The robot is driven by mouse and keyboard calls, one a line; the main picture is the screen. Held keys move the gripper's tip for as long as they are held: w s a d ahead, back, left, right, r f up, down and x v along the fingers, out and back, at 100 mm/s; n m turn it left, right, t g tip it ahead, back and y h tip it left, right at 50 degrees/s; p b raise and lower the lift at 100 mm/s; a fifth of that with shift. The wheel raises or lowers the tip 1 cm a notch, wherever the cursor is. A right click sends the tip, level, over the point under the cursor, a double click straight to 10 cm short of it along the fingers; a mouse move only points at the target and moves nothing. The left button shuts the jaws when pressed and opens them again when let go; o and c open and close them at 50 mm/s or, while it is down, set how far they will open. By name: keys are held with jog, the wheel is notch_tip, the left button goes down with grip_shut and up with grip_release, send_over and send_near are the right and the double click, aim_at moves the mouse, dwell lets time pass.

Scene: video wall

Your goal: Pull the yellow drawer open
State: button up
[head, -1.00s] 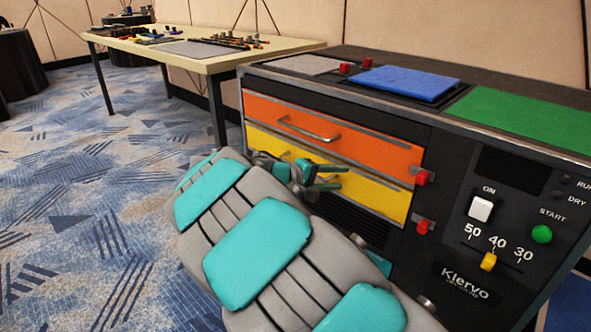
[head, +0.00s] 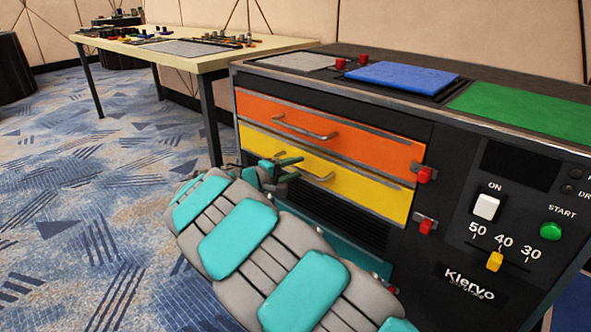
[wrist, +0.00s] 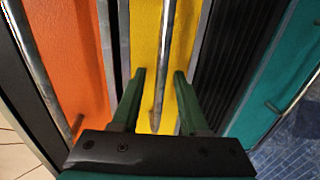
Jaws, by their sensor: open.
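The yellow drawer (head: 365,192) sits below the orange drawer in the black cabinet, its front flush with the cabinet face. Its metal bar handle (head: 318,175) is partly hidden behind my gripper (head: 279,165). In the wrist view the handle (wrist: 167,45) runs between the two dark green fingers of my gripper (wrist: 159,74), with the yellow front (wrist: 146,40) behind it. My gripper is open, with a gap between the bar and each finger. I cannot tell how deep the bar sits between the fingers.
The orange drawer (head: 370,150) with its own handle (head: 305,128) is just above. Red latches (head: 427,225) sit at the drawers' right edge. A control panel (head: 505,215) is farther right. A wooden table (head: 215,62) stands at the back left. The carpet (head: 90,220) at left is clear.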

jog(key=shift+w+d, duration=0.15)
jog(key=shift+w, duration=0.05)
grip_shut()
dwell(0.3)
jog(key=shift+f, duration=0.1)
dwell(1.0)
